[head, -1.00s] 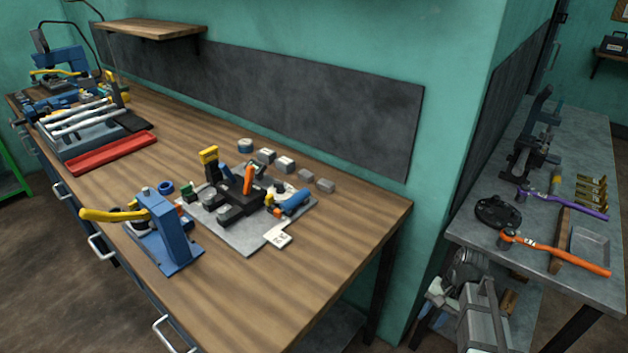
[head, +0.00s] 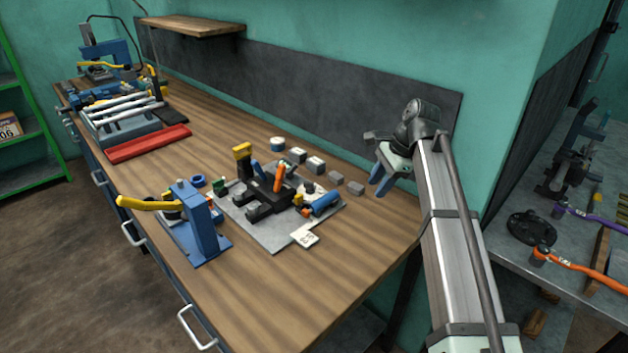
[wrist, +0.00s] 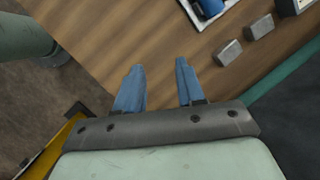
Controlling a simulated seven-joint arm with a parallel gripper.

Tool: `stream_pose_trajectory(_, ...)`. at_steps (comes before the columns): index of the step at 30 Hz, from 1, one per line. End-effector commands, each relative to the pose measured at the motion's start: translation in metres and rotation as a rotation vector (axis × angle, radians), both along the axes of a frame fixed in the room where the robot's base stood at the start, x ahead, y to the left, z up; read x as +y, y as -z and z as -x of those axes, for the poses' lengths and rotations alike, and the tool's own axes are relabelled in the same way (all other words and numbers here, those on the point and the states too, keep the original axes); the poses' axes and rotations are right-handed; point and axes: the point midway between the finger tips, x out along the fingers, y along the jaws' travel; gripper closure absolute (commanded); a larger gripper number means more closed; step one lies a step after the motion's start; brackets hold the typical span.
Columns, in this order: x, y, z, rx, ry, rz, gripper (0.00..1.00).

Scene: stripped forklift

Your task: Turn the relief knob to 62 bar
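A grey plate (head: 262,229) on the wooden bench carries a black valve-like body (head: 266,203) with an orange lever (head: 279,177), a yellow block on a post (head: 242,151) and a blue cylinder (head: 325,203). A small pale round face (head: 308,187) may be a gauge; no reading is legible. I cannot tell which part is the relief knob. A white tag (head: 304,238) lies at the plate's front corner; its text is unclear. My gripper (head: 381,180) is over the bench's right end, right of the plate. In the wrist view its blue fingers (wrist: 158,66) are apart and empty.
Several grey blocks (head: 316,164) line the bench behind the plate. A blue press with a yellow handle (head: 198,225) stands left of the plate. A red tray (head: 148,143) lies farther left. The front right of the wooden bench (head: 340,270) is clear.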

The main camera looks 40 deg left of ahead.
Motion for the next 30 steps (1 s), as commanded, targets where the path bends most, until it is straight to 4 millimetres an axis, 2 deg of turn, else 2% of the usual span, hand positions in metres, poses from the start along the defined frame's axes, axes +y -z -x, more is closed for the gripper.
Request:
stream_pose_trajectory(1, 0.028, -0.011, -0.004, 0.017, 0.061, 0.006, 0.62)
stream_pose_trajectory(6, 0.091, -0.033, 0.001, 0.086, 0.282, 0.034, 0.62)
stream_pose_trajectory(9, 0.120, -0.042, 0.004, 0.121, 0.388, 0.047, 0.62)
stream_pose_trajectory(12, 0.140, -0.049, 0.008, 0.147, 0.466, 0.057, 0.62)
stream_pose_trajectory(15, 0.151, -0.052, 0.011, 0.163, 0.512, 0.063, 0.62)
stream_pose_trajectory(20, 0.157, -0.048, 0.014, 0.172, 0.536, 0.066, 0.62)
stream_pose_trajectory(25, 0.163, -0.030, 0.018, 0.173, 0.536, 0.068, 0.62)
stream_pose_trajectory(30, 0.173, -0.002, 0.024, 0.172, 0.534, 0.067, 0.62)
